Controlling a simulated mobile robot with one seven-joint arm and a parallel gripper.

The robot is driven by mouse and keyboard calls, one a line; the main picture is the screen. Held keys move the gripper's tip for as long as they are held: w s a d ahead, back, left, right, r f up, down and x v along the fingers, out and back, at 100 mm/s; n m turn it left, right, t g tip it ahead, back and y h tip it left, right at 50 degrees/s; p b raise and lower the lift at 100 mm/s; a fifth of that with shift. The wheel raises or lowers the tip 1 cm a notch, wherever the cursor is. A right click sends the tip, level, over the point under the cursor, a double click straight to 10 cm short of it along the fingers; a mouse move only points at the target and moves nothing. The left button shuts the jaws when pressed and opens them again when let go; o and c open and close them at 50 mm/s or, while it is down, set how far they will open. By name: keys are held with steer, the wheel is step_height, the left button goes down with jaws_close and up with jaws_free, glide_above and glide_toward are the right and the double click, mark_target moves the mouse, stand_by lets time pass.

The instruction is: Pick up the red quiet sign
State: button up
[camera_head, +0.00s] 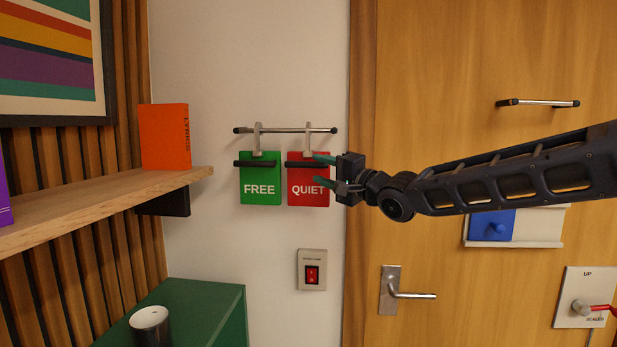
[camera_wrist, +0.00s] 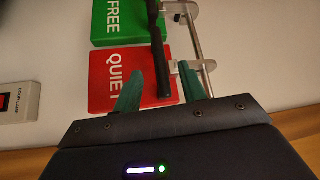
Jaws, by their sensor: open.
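The red QUIET sign (camera_head: 308,190) hangs by a pale hook from a dark-ended metal rail (camera_head: 285,130) on the white wall, beside the green FREE sign (camera_head: 260,186). A black bar handle runs across the red sign's upper part. My gripper (camera_head: 320,169) is open at the red sign's right side, its teal fingertips overlapping the sign in the head view. In the wrist view, the fingers (camera_wrist: 162,80) are apart, with the red sign (camera_wrist: 115,78), the end of its black handle (camera_wrist: 163,84) and its hook (camera_wrist: 188,78) around them. I cannot tell whether the fingers touch anything.
A wooden shelf (camera_head: 110,200) with an orange book (camera_head: 165,137) juts out at left. A red rocker switch (camera_head: 312,270) is on the wall below the signs. A wooden door with a lever handle (camera_head: 408,294) stands at right. A cup (camera_head: 150,327) stands on a green cabinet (camera_head: 205,300).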

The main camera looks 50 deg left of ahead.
mark_target(311, 166)
steer(key=shift+x, duration=2.7)
steer(key=shift+s, duration=0.1)
jaws_close()
